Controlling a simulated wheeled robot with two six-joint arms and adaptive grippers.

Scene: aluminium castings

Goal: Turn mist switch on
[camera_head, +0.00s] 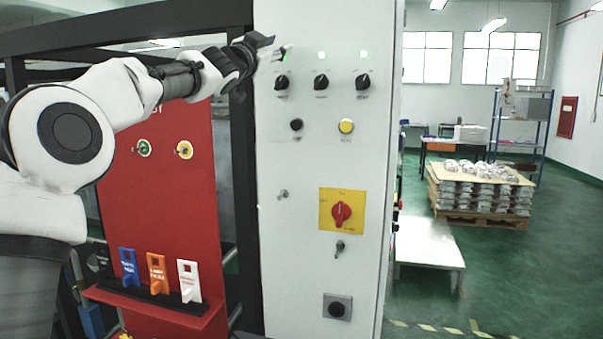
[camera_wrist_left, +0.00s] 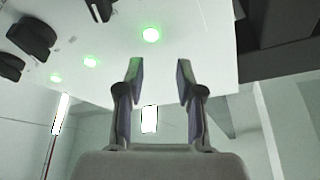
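Three black rotary switches sit in a row high on the white control panel (camera_head: 300,240): a left one (camera_head: 282,82), a middle one (camera_head: 321,82) and a right one (camera_head: 362,82). Their labels are too small to read surely, so I cannot tell which is the mist switch. A green light glows above each. My left gripper (camera_head: 284,50) is at the panel's upper left, above the left switch, empty. In the left wrist view the fingers (camera_wrist_left: 157,72) are apart, with the nearest green light (camera_wrist_left: 150,34) beyond them and the left switch (camera_wrist_left: 98,8) at the top edge. My right gripper is out of view.
Below are a black button (camera_head: 296,125), a yellow button (camera_head: 346,126) and a red rotary switch (camera_head: 341,213) on a yellow plate. A red board (camera_head: 160,210) with coloured tags stands left. Castings on a pallet (camera_head: 480,215) and open green floor lie right.

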